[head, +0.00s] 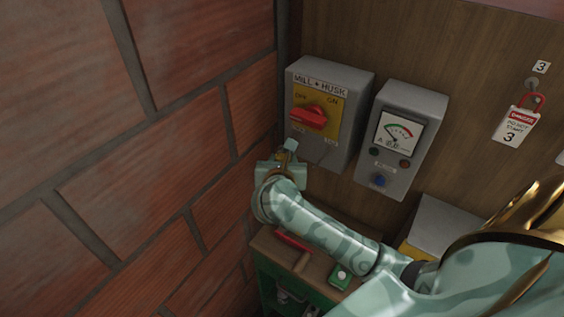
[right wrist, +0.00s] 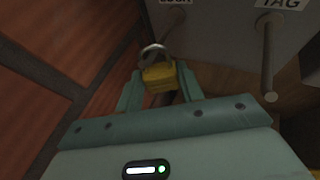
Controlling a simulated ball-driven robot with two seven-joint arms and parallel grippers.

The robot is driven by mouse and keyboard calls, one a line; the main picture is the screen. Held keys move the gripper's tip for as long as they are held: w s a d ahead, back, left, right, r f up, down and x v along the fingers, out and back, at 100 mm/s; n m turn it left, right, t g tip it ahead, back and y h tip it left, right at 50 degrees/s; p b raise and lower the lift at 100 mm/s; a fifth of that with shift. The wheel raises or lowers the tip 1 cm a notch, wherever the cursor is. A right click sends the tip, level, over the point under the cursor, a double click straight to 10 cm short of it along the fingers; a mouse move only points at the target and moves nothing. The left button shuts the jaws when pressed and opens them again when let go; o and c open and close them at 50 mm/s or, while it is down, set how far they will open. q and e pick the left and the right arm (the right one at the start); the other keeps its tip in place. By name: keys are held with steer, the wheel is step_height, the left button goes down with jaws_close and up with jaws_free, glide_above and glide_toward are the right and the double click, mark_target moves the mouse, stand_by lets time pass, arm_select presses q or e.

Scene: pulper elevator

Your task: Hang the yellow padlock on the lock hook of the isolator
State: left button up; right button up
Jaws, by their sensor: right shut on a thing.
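The isolator (head: 352,119) is a grey box marked MILL + HUSK on the back wall, with a red handle on a yellow plate. My right gripper (head: 285,153) is just below its lower left corner. In the right wrist view my right gripper (right wrist: 160,92) is shut on the yellow padlock (right wrist: 158,73), whose metal shackle (right wrist: 153,49) points up. The lock hook (right wrist: 172,24) is a grey peg on the box, close beyond the shackle; I cannot tell whether they touch or the shackle is around it. The padlock is mostly hidden in the head view. My left gripper is not in view.
A second peg under the TAG label (right wrist: 268,62) stands to the right. A grey meter box (head: 402,137) is right of the isolator. A brick wall (head: 140,150) is close on the left, and a green cabinet (head: 268,282) stands below.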

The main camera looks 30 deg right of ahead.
stand_by(0.4)
steer(key=o, duration=1.1)
steer(key=shift+a, duration=0.1)
steer(key=b+v, duration=0.1)
steer(key=v, duration=1.5)
steer(key=shift+r, duration=0.2)
